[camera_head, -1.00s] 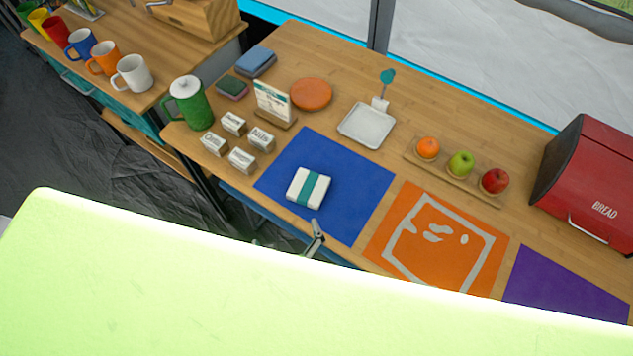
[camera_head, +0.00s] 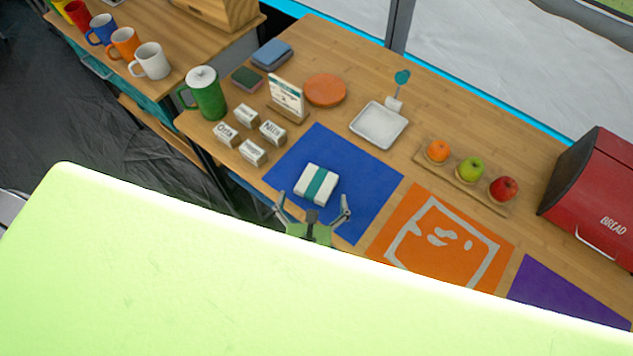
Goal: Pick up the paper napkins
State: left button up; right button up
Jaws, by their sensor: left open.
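The paper napkins (camera_head: 317,184) are a white stack with a teal band, lying on the blue mat (camera_head: 362,213) on the wooden table. My left gripper (camera_head: 312,204) shows just in front of the napkins, at the near edge of the blue mat. Its two fingers are spread wide, and nothing is between them. My pale green body part covers the bottom of the view and hides the arm. My right gripper is not in view.
Small labelled blocks (camera_head: 252,152) and a green pitcher (camera_head: 206,94) stand left of the mat. An orange mat (camera_head: 400,228) lies to its right. A white tray (camera_head: 357,128), a fruit board (camera_head: 422,160) and a red bread box (camera_head: 606,190) stand farther back and right.

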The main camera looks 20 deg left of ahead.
aim_at(316, 186)
pick_arm(q)
jog(key=x, duration=0.4)
jog(key=shift+w+d+r, duration=0.1)
jog(key=shift+w+d, duration=0.05)
jog(key=shift+w, duration=0.15)
jog(key=shift+c, duration=0.5)
jog(key=c, duration=1.3)
jog(key=shift+c, duration=0.4)
